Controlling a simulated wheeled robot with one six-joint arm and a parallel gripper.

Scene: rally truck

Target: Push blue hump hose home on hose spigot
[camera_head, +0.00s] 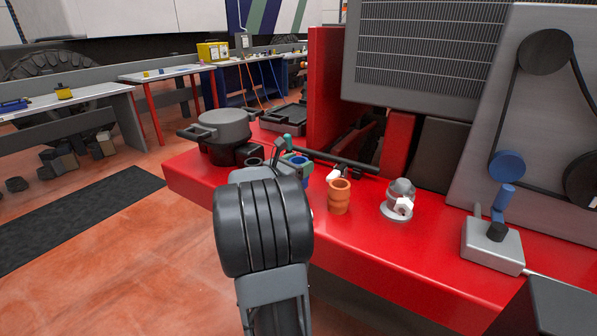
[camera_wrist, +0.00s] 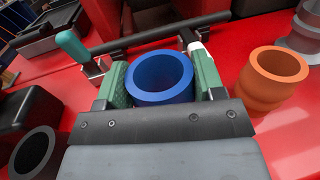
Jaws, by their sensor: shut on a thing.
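The blue hump hose (camera_wrist: 137,84) is a short, thick-walled ring in the wrist view, with its open end toward the camera. My gripper (camera_wrist: 162,78) is shut on it, with one green-padded jaw on each side. In the head view, part of the blue hose (camera_head: 303,182) shows beyond my dark wrist, low over the red surface. I cannot clearly make out the hose spigot. The inside of the hose is dark, and its lower end is hidden, so I cannot tell whether it sits on anything.
An orange hose (camera_head: 339,197) stands to the right. A black ring-shaped hose (camera_wrist: 14,167) is at the lower left. A dark bar (camera_wrist: 150,36), a teal-handled clamp (camera_wrist: 72,46) and a white-tipped part (camera_wrist: 200,51) lie close behind the jaws. A grey domed fitting (camera_head: 402,187) stands further right.

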